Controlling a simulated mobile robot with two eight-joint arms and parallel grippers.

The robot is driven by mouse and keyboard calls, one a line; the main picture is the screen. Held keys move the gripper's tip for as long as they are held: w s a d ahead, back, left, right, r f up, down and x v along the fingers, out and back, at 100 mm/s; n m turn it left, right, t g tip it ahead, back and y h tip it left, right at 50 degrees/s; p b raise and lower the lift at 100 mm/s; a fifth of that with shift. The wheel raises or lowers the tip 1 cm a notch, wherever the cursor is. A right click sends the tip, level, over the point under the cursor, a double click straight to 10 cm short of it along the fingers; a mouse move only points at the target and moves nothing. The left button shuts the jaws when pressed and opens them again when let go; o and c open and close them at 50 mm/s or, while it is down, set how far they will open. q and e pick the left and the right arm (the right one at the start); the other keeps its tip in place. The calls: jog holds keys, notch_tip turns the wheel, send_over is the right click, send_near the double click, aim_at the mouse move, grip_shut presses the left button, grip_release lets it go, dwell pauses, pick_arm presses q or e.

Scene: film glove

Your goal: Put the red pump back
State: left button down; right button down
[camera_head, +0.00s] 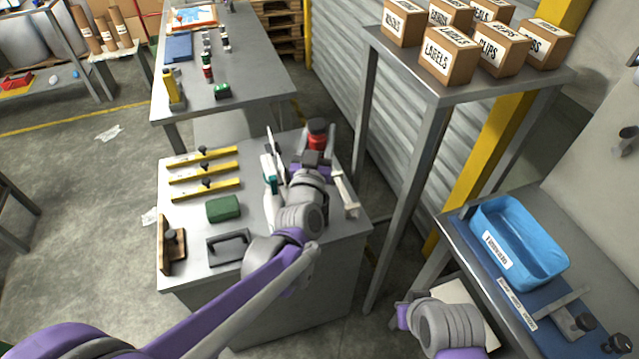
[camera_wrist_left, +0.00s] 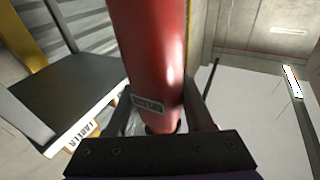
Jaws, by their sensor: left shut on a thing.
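The red pump (camera_head: 317,141) shows in the head view as a red body with a dark round top, at the far right part of the near grey bench (camera_head: 200,255). My left gripper (camera_head: 315,157) is shut on it. In the left wrist view the red pump (camera_wrist_left: 155,60) is a large red cylinder with a small label, between the dark fingers. My gripper and wrist hide its lower part in the head view, so I cannot tell whether it touches the bench. My right arm shows at the lower right of the head view, but its fingertips are out of sight.
The near bench holds several yellow bars (camera_head: 205,190), a green box (camera_head: 223,208), a dark tray (camera_head: 229,248) and a teal-and-white tool (camera_head: 268,172). A shelf (camera_head: 440,85) with labelled cartons stands to the right. A blue bin (camera_head: 548,262) sits at the lower right.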

pick_arm(q)
notch_tip(320, 180, down, 13)
jog(key=shift+r+b, duration=0.1)
jog(key=shift+b, duration=0.55)
jog(key=shift+c, duration=1.4)
grip_release()
jog(key=shift+s, duration=0.1)
jog(key=b+v, duration=0.2)
jog(key=v, duration=1)
jog(key=shift+b, duration=0.3)
jog(key=shift+a, duration=0.1)
jog(key=s+a+f+n+g+y, duration=0.1)
jog(key=s+a+f+g, duration=0.3)
jog(key=s+a+g, duration=0.3)
jog(key=s+a+f+n+g+y, duration=0.1)
jog(key=s+a+f+g, duration=0.3)
jog(key=s, duration=1)
jog(key=a+g+y, duration=0.1)
jog(key=a+g, duration=0.2)
jog(key=a, duration=0.2)
jog(key=shift+f, duration=0.3)
